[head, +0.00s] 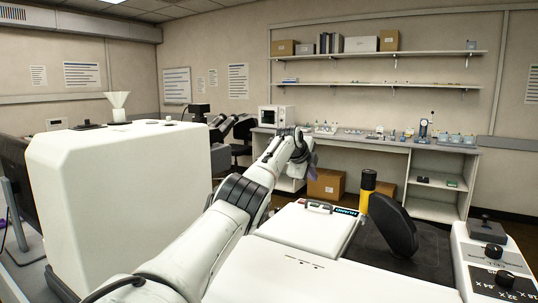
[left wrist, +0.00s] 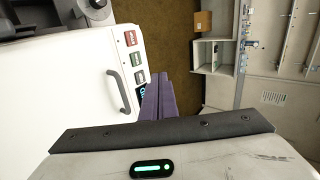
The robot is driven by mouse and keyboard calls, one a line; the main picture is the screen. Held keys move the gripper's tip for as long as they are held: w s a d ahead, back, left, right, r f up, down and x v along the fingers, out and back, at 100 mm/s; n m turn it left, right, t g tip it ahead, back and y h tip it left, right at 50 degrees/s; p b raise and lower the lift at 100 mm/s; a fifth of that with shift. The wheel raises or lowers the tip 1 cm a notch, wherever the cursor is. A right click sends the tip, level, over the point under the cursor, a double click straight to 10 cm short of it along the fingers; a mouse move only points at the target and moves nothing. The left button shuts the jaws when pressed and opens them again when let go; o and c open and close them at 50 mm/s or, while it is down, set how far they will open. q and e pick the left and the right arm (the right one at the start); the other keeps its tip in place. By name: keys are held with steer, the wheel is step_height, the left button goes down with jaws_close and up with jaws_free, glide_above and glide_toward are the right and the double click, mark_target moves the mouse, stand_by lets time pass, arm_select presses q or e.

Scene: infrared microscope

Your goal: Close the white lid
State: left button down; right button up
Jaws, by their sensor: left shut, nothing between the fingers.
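The white lid (head: 300,228) is a pale panel with a bar handle (head: 320,207) near its far edge, on top of the white instrument at the lower middle of the head view. I cannot tell whether it is fully down. In the left wrist view, a white panel (left wrist: 65,95) with a dark grey handle (left wrist: 118,92) and coloured labels lies left of the fingers. My left gripper (head: 312,164) is beyond and above the lid, apart from the handle. Its purple fingers (left wrist: 157,95) are shut and empty. My right gripper is not in view.
A yellow-and-black cylinder (head: 367,188) and a black oval part (head: 393,225) stand right of the lid. A large white box (head: 100,205) is at the left. A control panel with knobs (head: 494,262) is at the right. The back counter (head: 370,145) is farther off.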

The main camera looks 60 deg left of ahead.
arm_select(q)
steer(key=b+v, duration=0.5)
steer(key=v, duration=0.5)
steer(key=shift+b, duration=0.3)
steer(key=shift+s, duration=0.15)
